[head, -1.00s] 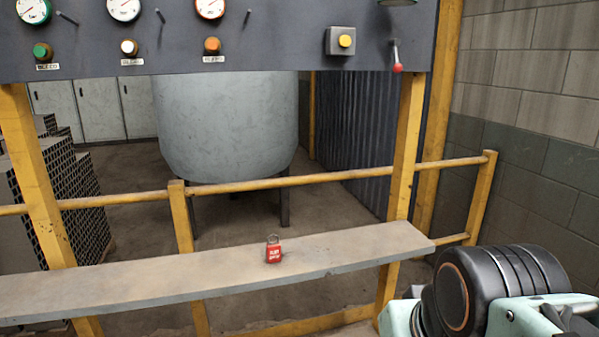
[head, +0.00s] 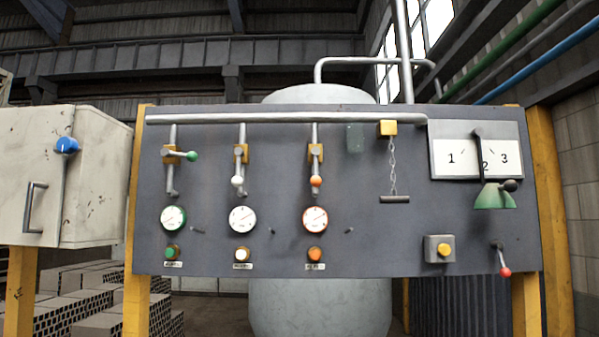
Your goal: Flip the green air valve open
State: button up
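The green air valve is at the upper left of the dark panel in the head view, with a yellow body on a vertical pipe. Its lever ends in a green knob (head: 192,156) and points right, roughly level, across the pipe. Beside it, the white-knobbed valve (head: 238,181) and the orange-knobbed valve (head: 316,181) have their levers pointing down along their pipes. A green-rimmed gauge (head: 173,218) and a green button (head: 173,252) sit below the green valve. My gripper is not in view.
A pale cabinet (head: 95,190) stands at the left.

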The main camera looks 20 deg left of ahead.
aim_at(192, 156)
jog(key=u, duration=1.55)
